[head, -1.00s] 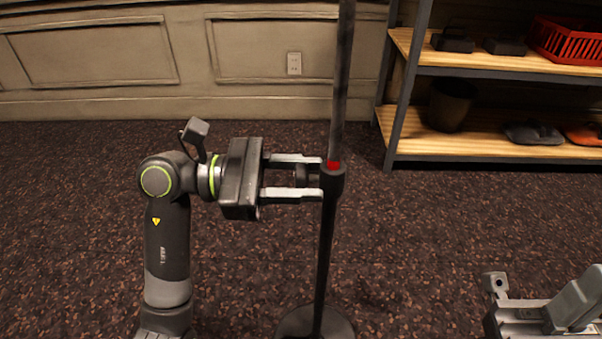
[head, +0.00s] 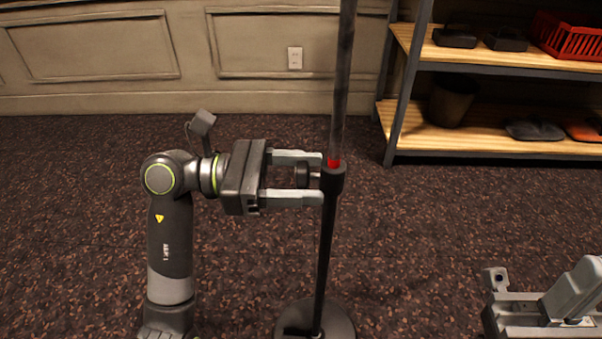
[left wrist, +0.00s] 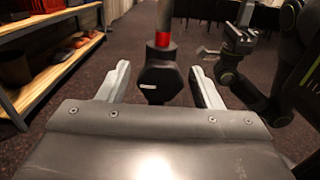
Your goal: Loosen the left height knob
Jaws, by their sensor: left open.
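A dark upright stand pole (head: 341,80) has a black collar (head: 333,183) with a red band just above it. The left height knob (head: 302,175) is a small black knob on the collar's left side. My left gripper (head: 322,178) is open and comes in level from the left. Its fingers lie above and below the knob, with gaps, and their tips reach the collar. In the left wrist view the knob (left wrist: 159,82) sits between the two spread fingers (left wrist: 160,74), in front of the red band. My right arm shows at the lower right; its fingers are unclear.
The stand's round base (head: 316,322) rests on dark carpet. A shelf (head: 480,75) with a red basket (head: 570,38), a dark bin (head: 452,102) and shoes stands at the back right. A panelled wall is behind. The floor around the stand is clear.

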